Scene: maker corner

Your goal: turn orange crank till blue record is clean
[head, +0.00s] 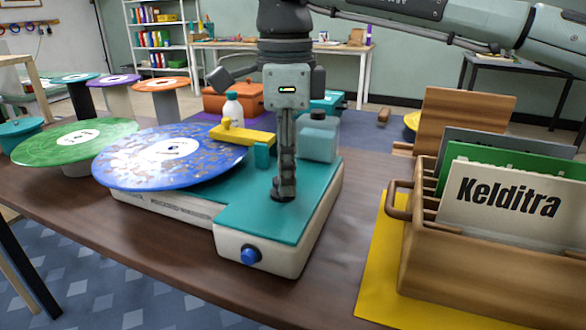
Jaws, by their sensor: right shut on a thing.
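The blue record (130,163) lies flat on a cleaning machine with a teal deck (245,215) and pale base. Brown and greyish specks cover much of its face around the white label. A yellow arm (240,133) reaches over its far right edge. My right gripper (284,190) points straight down at the teal deck, right of the record. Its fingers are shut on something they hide. I cannot make out an orange crank. A blue knob (250,255) sits on the machine's front face. My left gripper is not in view.
A wooden crate (480,265) of sleeves, one marked "Kelditra", stands right on a yellow mat (375,275). A green record (50,150) is at left, smaller stands behind it. A white bottle (233,110) and a translucent tank (318,138) stand close behind my gripper.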

